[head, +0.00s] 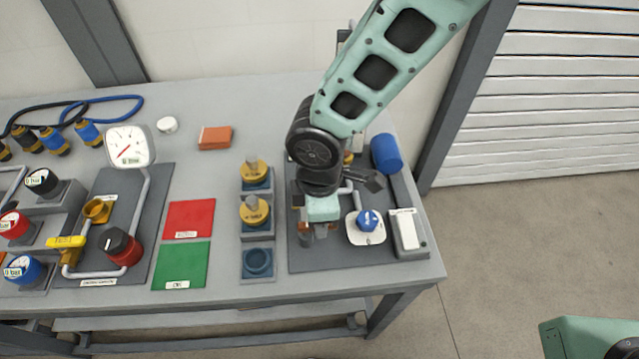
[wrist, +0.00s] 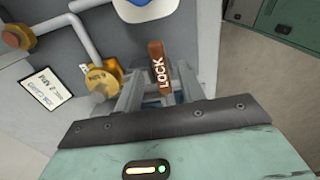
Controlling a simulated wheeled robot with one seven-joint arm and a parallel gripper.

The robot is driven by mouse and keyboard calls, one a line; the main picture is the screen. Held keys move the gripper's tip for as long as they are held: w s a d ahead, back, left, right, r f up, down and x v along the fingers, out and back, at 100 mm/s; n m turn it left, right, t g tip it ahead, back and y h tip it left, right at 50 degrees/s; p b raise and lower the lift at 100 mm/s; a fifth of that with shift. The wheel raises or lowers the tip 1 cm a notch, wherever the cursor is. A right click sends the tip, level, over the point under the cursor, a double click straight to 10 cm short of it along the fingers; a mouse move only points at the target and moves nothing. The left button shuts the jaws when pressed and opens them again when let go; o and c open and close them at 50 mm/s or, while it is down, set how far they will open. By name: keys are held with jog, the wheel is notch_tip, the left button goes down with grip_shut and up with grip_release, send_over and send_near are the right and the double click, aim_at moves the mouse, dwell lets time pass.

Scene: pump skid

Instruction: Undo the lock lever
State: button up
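The lock lever (wrist: 159,70) is a brown bar with white LOCK lettering, seen in the wrist view just beyond my fingers. My gripper (wrist: 161,90) has its two grey fingers apart, with the lever in line with the gap between them. I see space beside the lever, and no clear contact. In the head view my gripper (head: 320,228) points down over the dark panel (head: 340,262) at the right of the bench. My arm and gripper hide most of the lever there.
A brass fitting (wrist: 103,78) on a grey pipe stands left of the lever. A blue knob (head: 368,219) on a white plate and a pale switch box (head: 408,232) are close to the right. Yellow-capped parts (head: 254,211) stand to the left.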

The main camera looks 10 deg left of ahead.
notch_tip(320, 180, up, 16)
jog(key=b, duration=0.1)
jog(key=shift+r, duration=0.2)
dwell(0.4)
jog(key=s+d+m, duration=0.4)
jog(key=d+m, duration=0.2)
jog(key=d, duration=0.3)
jog(key=s+d+m, duration=0.5)
jog(key=d+m, duration=0.2)
jog(key=d, duration=0.3)
jog(key=shift+s+r+y, duration=0.2)
jog(key=shift+r+y, duration=0.1)
jog(key=shift+r, duration=0.1)
jog(key=shift+a, duration=0.15)
